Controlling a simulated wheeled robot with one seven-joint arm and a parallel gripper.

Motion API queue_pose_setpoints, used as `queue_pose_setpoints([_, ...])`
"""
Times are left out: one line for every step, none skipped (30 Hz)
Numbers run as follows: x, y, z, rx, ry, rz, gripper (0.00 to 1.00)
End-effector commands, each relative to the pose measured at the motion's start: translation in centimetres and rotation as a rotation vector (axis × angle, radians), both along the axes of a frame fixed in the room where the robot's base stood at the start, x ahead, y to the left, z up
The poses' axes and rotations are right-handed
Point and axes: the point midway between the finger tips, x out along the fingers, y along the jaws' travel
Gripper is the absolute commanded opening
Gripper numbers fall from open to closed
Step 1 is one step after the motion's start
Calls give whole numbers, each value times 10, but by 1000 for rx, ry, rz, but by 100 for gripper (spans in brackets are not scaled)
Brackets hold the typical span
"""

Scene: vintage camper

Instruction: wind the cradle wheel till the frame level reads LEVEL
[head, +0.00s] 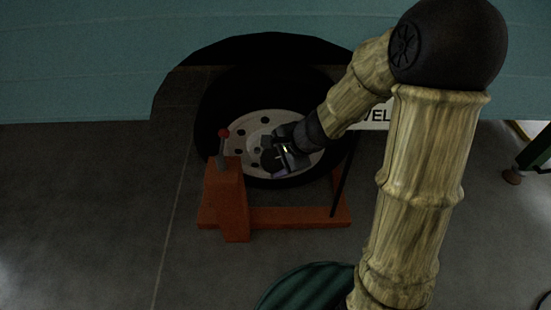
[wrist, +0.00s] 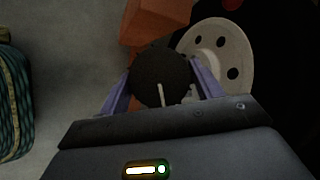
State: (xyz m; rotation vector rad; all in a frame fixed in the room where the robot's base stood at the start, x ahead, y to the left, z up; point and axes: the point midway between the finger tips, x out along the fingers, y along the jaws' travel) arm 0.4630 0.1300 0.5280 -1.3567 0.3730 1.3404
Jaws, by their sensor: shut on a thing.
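My gripper (head: 284,160) is low in front of the camper's tyre. In the wrist view its two purple fingers (wrist: 160,88) are closed on opposite sides of a dark round wheel (wrist: 154,72) with a pale line on it. This wheel is mostly hidden by my gripper in the head view. The orange cradle (head: 225,197) stands on the floor around the tyre's foot; part of it shows in the wrist view (wrist: 158,20). A white sign (head: 376,117) shows only the letters "VEL", the rest being behind my arm. I cannot read a level state.
The black tyre (head: 245,88) with its pale rim (head: 248,122) sits under the teal camper body (head: 90,60). A lever with a red knob (head: 223,133) rises from the cradle's left post. A teal ribbed object (wrist: 14,105) is left in the wrist view. Floor on the left is clear.

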Motion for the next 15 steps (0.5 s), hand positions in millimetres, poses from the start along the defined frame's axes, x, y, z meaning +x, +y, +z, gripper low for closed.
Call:
queue_pose_setpoints([0, 0, 0, 1, 1, 0, 42])
queue_pose_setpoints([0, 0, 0, 1, 1, 0, 42])
queue_pose_setpoints([0, 0, 0, 1, 1, 0, 42])
queue_pose_setpoints([0, 0, 0, 1, 1, 0, 67])
queue_pose_setpoints([0, 0, 0, 1, 1, 0, 73])
queue_pose_setpoints([0, 0, 0, 1, 1, 0, 81])
queue_pose_setpoints([0, 0, 0, 1, 1, 0, 87])
queue_pose_setpoints([0, 0, 0, 1, 1, 0, 87])
queue_pose_setpoints([0, 0, 0, 0, 0, 0, 87])
queue_pose_setpoints([0, 0, 0, 0, 0, 0, 87])
queue_pose_setpoints([0, 0, 0, 0, 0, 0, 87])
queue_pose_setpoints([0, 0, 0, 0, 0, 0, 87])
queue_pose_setpoints([0, 0, 0, 0, 0, 0, 87])
queue_pose_setpoints([0, 0, 0, 0, 0, 0, 87])
queue_pose_setpoints([0, 0, 0, 0, 0, 0, 87])
